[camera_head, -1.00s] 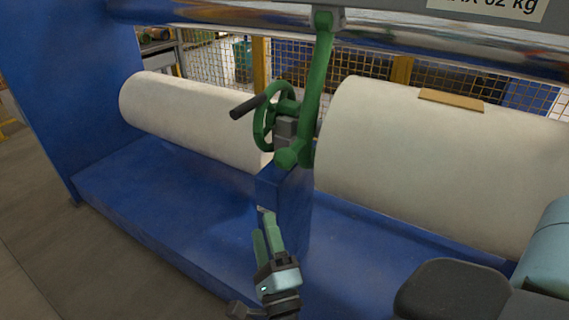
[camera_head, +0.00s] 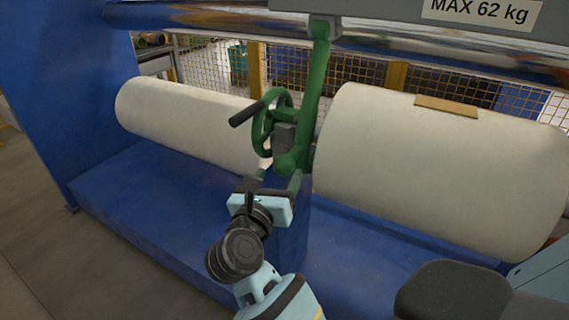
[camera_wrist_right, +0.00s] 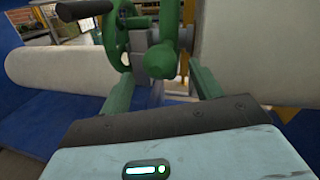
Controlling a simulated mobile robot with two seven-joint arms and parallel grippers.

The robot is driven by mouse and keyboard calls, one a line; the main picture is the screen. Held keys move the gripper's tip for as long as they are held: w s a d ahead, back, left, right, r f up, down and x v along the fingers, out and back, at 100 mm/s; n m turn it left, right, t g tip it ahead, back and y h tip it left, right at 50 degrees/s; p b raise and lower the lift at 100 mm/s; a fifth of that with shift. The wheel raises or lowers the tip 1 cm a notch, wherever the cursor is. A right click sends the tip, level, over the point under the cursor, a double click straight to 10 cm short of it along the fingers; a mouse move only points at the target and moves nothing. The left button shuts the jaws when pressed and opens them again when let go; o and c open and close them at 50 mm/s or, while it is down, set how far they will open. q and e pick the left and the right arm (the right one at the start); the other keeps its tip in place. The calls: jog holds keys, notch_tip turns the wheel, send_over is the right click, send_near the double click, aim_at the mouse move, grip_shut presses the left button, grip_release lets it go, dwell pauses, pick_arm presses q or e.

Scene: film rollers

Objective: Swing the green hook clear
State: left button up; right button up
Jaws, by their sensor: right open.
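The green hook (camera_head: 315,90) hangs from a bracket under the grey overhead beam and slopes down to a round green end (camera_head: 285,163) beside the handwheel. It also shows in the right wrist view, where the round end (camera_wrist_right: 162,58) lies ahead between my fingers. My right gripper (camera_head: 279,175) is open just below and in front of that end, with nothing held. In the right wrist view, my right gripper (camera_wrist_right: 164,80) has one green finger on each side; whether either touches the hook cannot be told. My left gripper is not in view.
A green handwheel (camera_head: 270,122) with a black handle (camera_head: 247,113) stands left of the hook on a blue post. White rolls lie left (camera_head: 185,120) and right (camera_head: 420,170) over the blue base (camera_head: 150,190). A tan piece (camera_head: 446,106) lies on the right roll.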

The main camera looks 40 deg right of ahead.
jog(key=shift+x, duration=2.6)
jog(key=shift+c, duration=0.4)
jog(key=c, duration=1.3)
jog(key=shift+p, duration=0.3)
